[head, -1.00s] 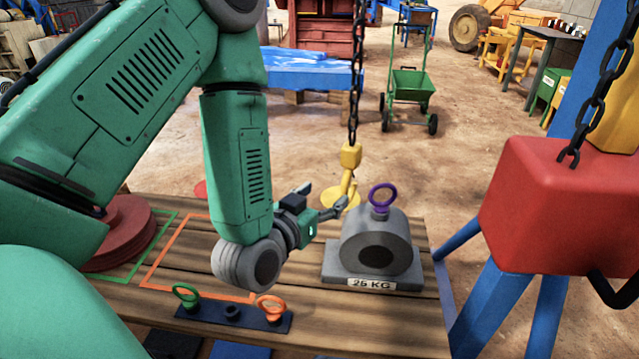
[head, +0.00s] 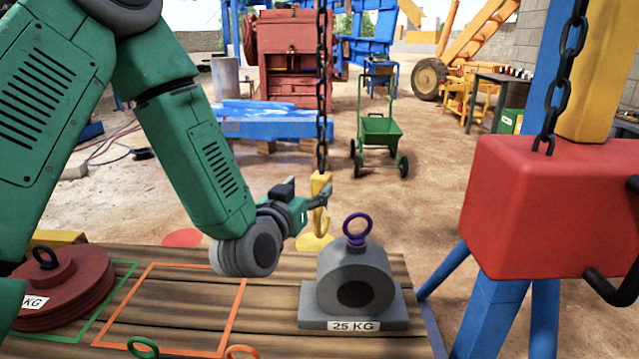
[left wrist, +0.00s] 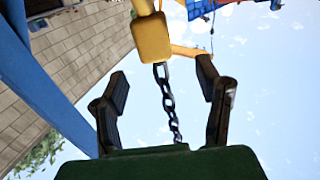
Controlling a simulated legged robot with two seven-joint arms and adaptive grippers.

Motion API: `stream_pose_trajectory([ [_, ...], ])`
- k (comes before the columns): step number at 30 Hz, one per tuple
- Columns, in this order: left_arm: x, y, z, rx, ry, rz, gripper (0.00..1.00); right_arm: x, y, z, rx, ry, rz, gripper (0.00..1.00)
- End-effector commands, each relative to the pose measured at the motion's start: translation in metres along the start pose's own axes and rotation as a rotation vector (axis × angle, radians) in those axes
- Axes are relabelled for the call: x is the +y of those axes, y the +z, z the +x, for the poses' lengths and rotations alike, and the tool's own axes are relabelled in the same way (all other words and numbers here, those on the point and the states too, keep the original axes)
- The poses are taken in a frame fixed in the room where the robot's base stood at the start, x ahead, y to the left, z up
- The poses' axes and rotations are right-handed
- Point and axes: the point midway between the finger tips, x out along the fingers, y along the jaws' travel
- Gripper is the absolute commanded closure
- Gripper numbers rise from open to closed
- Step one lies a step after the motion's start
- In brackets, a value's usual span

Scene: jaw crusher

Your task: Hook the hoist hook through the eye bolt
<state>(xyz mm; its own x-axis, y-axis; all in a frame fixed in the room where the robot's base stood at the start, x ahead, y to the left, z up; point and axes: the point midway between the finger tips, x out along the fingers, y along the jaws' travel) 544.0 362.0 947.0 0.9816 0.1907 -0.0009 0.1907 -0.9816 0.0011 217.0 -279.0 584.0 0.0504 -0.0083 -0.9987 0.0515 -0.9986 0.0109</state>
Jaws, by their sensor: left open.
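The yellow hoist hook (head: 319,190) hangs from a dark chain (head: 322,90), behind and left of the purple eye bolt (head: 358,226). The eye bolt stands upright on the grey 25 KG weight (head: 356,275); hook and eye look apart. My left gripper (head: 308,194) is open beside the hook, its fingers overlapping it in the head view; contact cannot be told. In the left wrist view, the open fingers (left wrist: 162,82) have the chain (left wrist: 168,105) visible between them and the hook's yellow block (left wrist: 152,38) above. My right gripper is not in view.
The weight sits on a wooden table (head: 185,295) with green and orange outlines. A red disc weight (head: 65,285) lies at left. A green cart (head: 380,130) is behind.

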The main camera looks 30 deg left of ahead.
Motion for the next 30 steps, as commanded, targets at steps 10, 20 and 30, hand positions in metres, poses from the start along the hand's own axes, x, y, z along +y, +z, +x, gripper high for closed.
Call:
stream_pose_trajectory([
  [10,-0.001,0.001,0.053,0.000,0.000,-0.001,0.41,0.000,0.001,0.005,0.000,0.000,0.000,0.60],
  [20,-0.001,0.001,0.062,-0.001,0.001,-0.001,0.41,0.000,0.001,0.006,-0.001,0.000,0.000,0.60],
  [30,0.000,0.001,0.062,-0.001,0.000,0.000,1.00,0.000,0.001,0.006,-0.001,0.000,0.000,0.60],
])
